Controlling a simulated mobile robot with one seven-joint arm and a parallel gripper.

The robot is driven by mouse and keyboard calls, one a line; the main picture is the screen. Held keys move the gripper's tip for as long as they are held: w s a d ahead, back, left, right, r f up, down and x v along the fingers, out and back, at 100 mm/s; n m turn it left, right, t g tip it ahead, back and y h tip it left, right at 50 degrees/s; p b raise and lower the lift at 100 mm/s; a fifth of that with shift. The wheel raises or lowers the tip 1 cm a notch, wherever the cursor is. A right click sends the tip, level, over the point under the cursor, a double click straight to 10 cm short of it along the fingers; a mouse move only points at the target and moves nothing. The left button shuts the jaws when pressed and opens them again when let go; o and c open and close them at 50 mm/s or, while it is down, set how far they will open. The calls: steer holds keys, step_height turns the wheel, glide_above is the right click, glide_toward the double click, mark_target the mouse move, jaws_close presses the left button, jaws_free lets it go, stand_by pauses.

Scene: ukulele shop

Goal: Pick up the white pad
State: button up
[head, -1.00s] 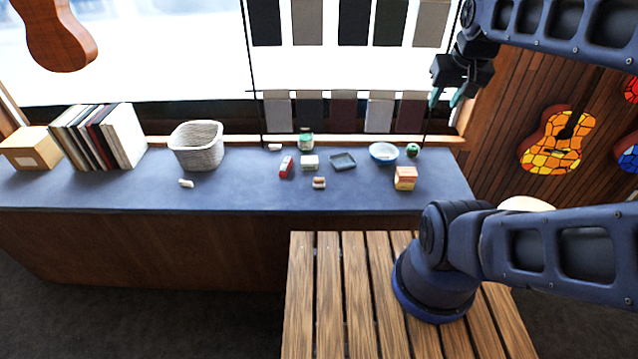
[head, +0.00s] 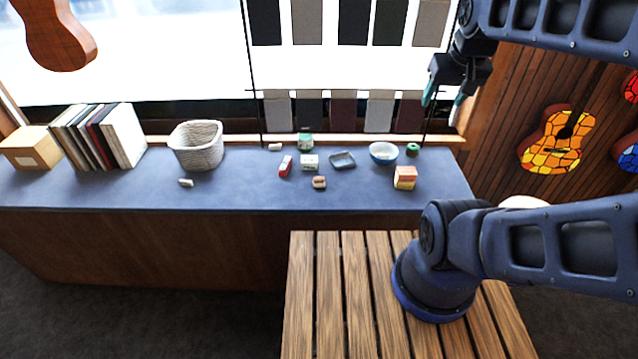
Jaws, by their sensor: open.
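I cannot tell for certain which item is the white pad. Small whitish pieces lie on the blue-topped counter (head: 240,190): one (head: 186,183) below the basket, and one (head: 275,147) near the back edge. A white and green block (head: 310,162) sits near the middle of the group. My gripper (head: 443,98) is open and empty, with teal fingertips pointing down. It hangs at the upper right, in front of the window and swatches, above and apart from the counter items.
A woven basket (head: 197,146), upright books (head: 100,137) and a wooden box (head: 33,148) stand at left. A red-white item (head: 285,166), green-lidded jar (head: 305,141), dark dish (head: 342,160), blue bowl (head: 383,153) and orange box (head: 405,178) crowd the right. The slatted bench (head: 345,290) is clear at left.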

steer(key=w+a+f+n+g+h, duration=0.1)
steer(key=w+a+f+n, duration=0.15)
steer(key=w, duration=0.35)
steer(key=w+a+f+n+g, duration=0.1)
steer(key=w+a+n, duration=0.15)
steer(key=w, duration=0.35)
steer(key=n+g+h, duration=0.2)
steer(key=n+h, duration=0.2)
steer(key=n, duration=1)
glide_above(318, 178)
steer(key=a, duration=0.4)
step_height(318, 178, down, 36)
steer(key=shift+y, duration=0.3)
steer(key=x, duration=1)
steer(key=shift+s+d, duration=0.15)
steer(key=shift+d, duration=0.2)
steer(key=c, duration=1.1)
